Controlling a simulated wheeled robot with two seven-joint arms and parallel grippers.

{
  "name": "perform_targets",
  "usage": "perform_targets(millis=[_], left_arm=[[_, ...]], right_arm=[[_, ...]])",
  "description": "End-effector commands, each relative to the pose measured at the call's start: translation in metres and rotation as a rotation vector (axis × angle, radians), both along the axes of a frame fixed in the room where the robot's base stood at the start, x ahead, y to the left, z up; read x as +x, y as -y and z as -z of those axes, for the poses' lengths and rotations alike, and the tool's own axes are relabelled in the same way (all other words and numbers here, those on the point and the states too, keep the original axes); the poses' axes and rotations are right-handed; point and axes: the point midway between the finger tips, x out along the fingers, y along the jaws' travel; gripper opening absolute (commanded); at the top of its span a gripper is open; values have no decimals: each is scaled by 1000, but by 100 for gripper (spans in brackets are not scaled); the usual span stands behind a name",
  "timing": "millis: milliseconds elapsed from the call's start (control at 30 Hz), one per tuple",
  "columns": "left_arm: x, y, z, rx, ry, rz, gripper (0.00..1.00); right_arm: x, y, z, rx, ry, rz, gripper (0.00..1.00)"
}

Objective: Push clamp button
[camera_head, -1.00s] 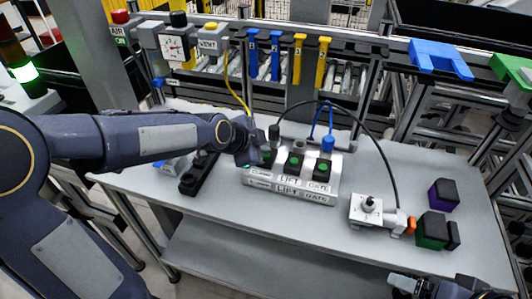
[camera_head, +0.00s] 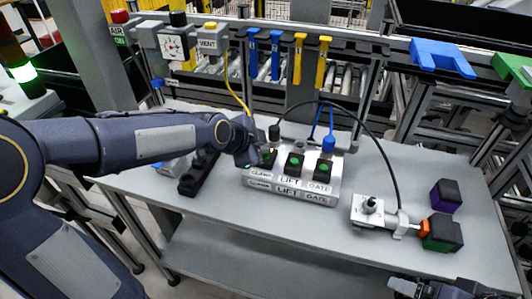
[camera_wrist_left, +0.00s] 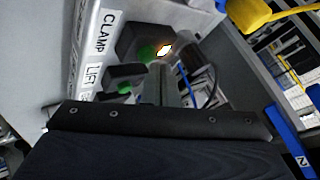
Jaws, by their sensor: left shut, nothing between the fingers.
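A grey control box (camera_head: 290,193) stands on the bench with buttons labelled CLAMP, LIFT and GATE. My left gripper (camera_head: 256,150) is shut and empty, its tips at the CLAMP button (camera_head: 268,157). In the left wrist view the CLAMP button (camera_wrist_left: 147,42) has a bright orange-white glow beside green, and the shut left gripper (camera_wrist_left: 161,80) reaches towards it; I cannot tell whether they touch. A small clamp unit (camera_head: 369,209) at right has its rod out, with the orange tip (camera_head: 424,228) against a green-and-black block (camera_head: 442,233). My right gripper (camera_head: 402,285) is partly cut off at the bottom.
A purple-and-black block (camera_head: 445,196) lies behind the green one. A black fixture (camera_head: 199,174) sits left of the box. A black cable (camera_head: 375,140) arcs from the box to the clamp unit. A rail with gauge (camera_head: 175,46) and coloured tags runs behind. The bench front is clear.

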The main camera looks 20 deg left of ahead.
Motion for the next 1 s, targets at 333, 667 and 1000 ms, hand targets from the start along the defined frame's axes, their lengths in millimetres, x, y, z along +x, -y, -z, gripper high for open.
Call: perform_targets(millis=[333,667,1000], left_arm=[[0,0,-5,0,2,1,0],[0,0,-37,-1,3,1,0],[0,0,-62,0,2,0,0]], right_arm=[[0,0,-3,0,0,0,87],[0,0,-23,0,0,0,87],[0,0,-37,0,0,0,87]])
